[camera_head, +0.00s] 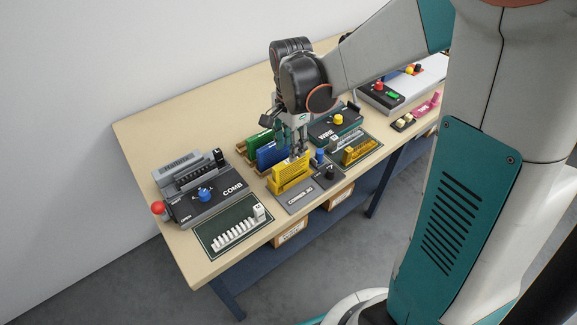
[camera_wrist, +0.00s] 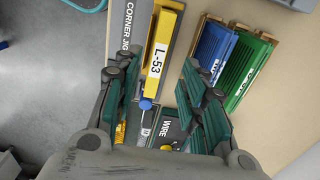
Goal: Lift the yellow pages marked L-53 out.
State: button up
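The yellow pages (camera_head: 290,172) stand upright in the grey corner jig (camera_head: 300,199) near the middle of the table. In the wrist view the yellow pages (camera_wrist: 161,40) carry a white label reading L-53, beside the words CORNER JIG on the jig (camera_wrist: 128,28). My gripper (camera_head: 297,150) is just above the pages in the head view. In the wrist view my gripper (camera_wrist: 160,78) is open, with one finger on each side of the line of the pages and a gap to both. It holds nothing. The lower part of the pages is hidden in the jig.
Blue pages (camera_head: 270,155) and green pages (camera_head: 260,139) stand in holders just behind. The WIRE machine (camera_head: 335,123) is to the right, and the COMB machine (camera_head: 205,203) to the left. A blue knob (camera_head: 319,156) rises close beside the yellow pages. Bare tabletop (camera_head: 150,140) lies at the back left.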

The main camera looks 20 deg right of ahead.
aim_at(291, 166)
notch_tip(291, 166, down, 9)
jog(key=b, duration=0.3)
jog(key=shift+s+d, duration=0.1)
jog(key=shift+r, duration=0.15)
grip_shut()
